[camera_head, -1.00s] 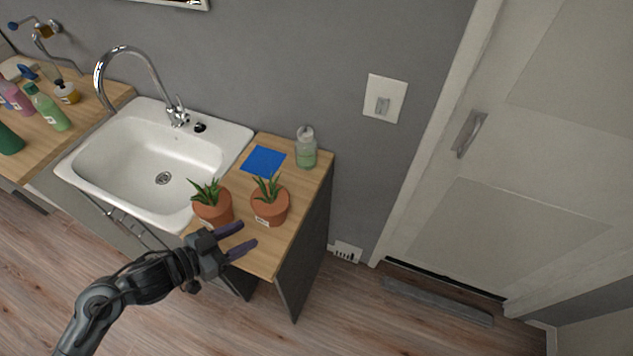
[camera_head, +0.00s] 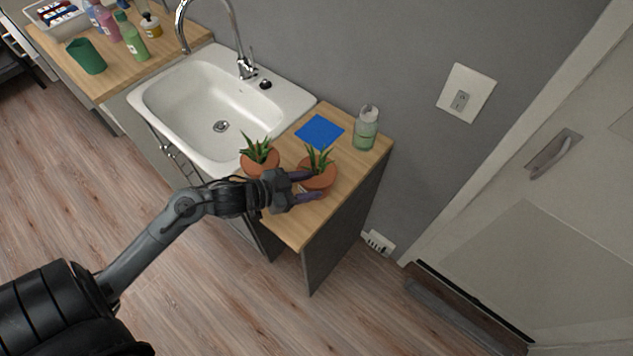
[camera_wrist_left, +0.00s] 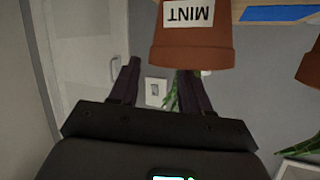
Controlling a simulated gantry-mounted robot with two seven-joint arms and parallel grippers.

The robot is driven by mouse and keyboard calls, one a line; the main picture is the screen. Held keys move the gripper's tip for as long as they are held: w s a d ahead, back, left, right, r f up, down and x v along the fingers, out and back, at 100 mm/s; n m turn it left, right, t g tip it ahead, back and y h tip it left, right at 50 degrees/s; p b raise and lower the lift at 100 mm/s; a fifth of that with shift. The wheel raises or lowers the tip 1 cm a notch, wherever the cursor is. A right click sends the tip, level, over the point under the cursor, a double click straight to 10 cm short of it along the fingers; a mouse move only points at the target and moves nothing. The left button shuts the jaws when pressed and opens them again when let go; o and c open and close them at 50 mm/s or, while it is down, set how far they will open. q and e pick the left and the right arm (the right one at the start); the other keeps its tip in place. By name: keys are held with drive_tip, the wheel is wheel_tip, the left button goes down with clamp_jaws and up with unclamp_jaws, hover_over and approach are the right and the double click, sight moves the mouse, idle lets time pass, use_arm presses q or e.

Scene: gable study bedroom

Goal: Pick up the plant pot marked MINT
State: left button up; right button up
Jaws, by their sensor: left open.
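The MINT pot is a terracotta plant pot (camera_head: 322,181) with a green spiky plant, the right one of two on the wooden counter. The left wrist view, which is upside down, shows its white label reading MINT (camera_wrist_left: 190,13). My left gripper (camera_head: 309,186) is open, its two fingers pointing at this pot from the left and overlapping it in the head view. Contact cannot be told. My right gripper is not in view.
A similar potted plant (camera_head: 258,161) stands close on the left, near my wrist. A blue square (camera_head: 320,131) lies behind the pots, with a soap bottle (camera_head: 366,130) beside it. The white sink (camera_head: 205,105) is left. Floor is clear in front.

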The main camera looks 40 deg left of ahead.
sight(322, 184)
use_arm(q)
drive_tip(key=shift+p+x, duration=0.35)
drive_tip(key=shift+x, duration=2)
drive_tip(key=shift+f, duration=0.1)
drive_tip(key=shift+c, duration=0.2)
clamp_jaws()
drive_tip(key=shift+s+f, duration=0.1)
drive_tip(key=shift+f, duration=0.05)
